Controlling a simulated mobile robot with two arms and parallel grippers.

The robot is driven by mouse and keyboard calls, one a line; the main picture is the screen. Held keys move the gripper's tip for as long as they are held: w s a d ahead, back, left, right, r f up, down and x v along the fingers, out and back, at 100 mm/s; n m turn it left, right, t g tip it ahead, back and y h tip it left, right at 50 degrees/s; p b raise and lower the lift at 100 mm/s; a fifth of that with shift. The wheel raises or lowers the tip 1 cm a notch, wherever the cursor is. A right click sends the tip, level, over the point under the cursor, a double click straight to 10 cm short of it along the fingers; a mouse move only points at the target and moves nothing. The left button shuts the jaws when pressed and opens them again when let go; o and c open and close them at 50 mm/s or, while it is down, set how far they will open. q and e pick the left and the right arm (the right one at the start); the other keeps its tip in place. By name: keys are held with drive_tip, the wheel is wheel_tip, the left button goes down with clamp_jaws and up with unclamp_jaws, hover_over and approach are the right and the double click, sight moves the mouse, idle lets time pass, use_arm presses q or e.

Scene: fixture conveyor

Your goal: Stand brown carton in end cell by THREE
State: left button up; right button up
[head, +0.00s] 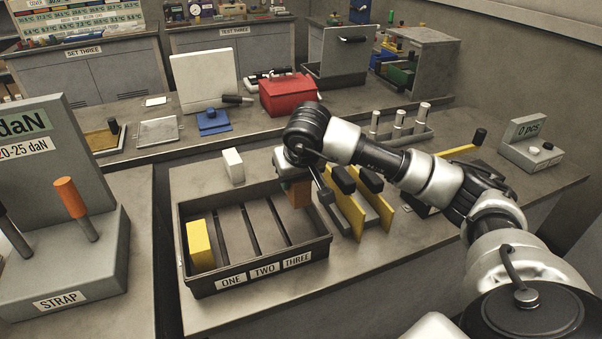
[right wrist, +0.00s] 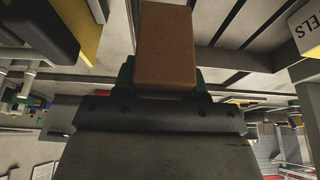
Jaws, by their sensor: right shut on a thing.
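The brown carton (head: 299,194) is in my right gripper (head: 297,179), above the right rear part of the dark divided tray (head: 262,281). In the right wrist view the brown carton (right wrist: 165,48) sits between the green finger pads of the right gripper (right wrist: 165,82), which is shut on it. The tray's front carries the labels ONE, TWO and THREE (head: 297,260), left to right. A yellow carton (head: 200,245) stands in the left end cell. The other cells look empty, though the gripper and carton partly hide the right rear corner. My left gripper is not in view.
A white carton (head: 233,165) stands behind the tray. Yellow plates with black knobs (head: 346,205) stand close to the tray's right side. A STRAP stand (head: 62,250) is at left, and a red box (head: 288,94) is on the bench behind.

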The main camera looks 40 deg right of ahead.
drive_tip(key=shift+f+b, duration=0.65)
drive_tip(key=shift+b, duration=0.1)
wheel_tip(320, 180, down, 5)
drive_tip(key=b, duration=0.4)
drive_tip(key=shift+f, duration=0.2)
drive_tip(key=shift+f+b, duration=0.65)
drive_tip(key=shift+b, duration=0.15)
drive_tip(key=o, duration=1)
drive_tip(key=shift+w+a+r, duration=0.1)
drive_tip(key=shift+a, duration=0.05)
drive_tip(key=shift+o, duration=0.2)
